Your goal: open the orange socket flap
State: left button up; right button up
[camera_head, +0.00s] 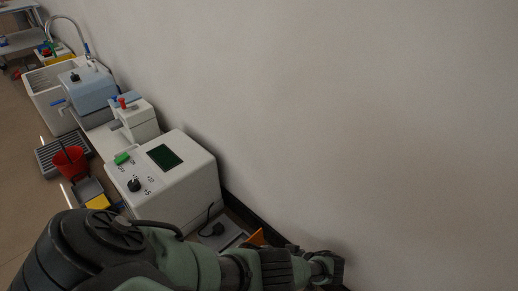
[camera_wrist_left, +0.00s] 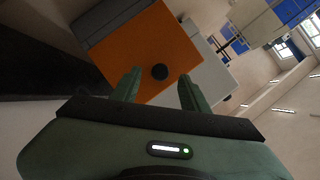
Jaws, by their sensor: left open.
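The orange socket flap (camera_wrist_left: 150,45) fills the upper middle of the left wrist view, with a round black knob (camera_wrist_left: 160,71) on its face. In the head view only a small orange corner of the flap (camera_head: 257,238) shows behind my left arm. My left gripper (camera_wrist_left: 159,76) is open, with one green finger on each side of the knob in the picture. I cannot tell whether the fingers touch the flap or stand apart from it. In the head view the left gripper (camera_head: 326,268) is near the wall at the bottom. My right gripper is not in view.
A white box device (camera_head: 190,185) with a dark screen and black dial stands left of the flap. A black plug with a cable (camera_head: 213,229) lies beside it. A red bucket (camera_head: 70,161) is further left. The wall (camera_head: 370,120) borders the right side.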

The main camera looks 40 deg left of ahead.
pick_arm(q)
jog(key=shift+v, duration=2.85)
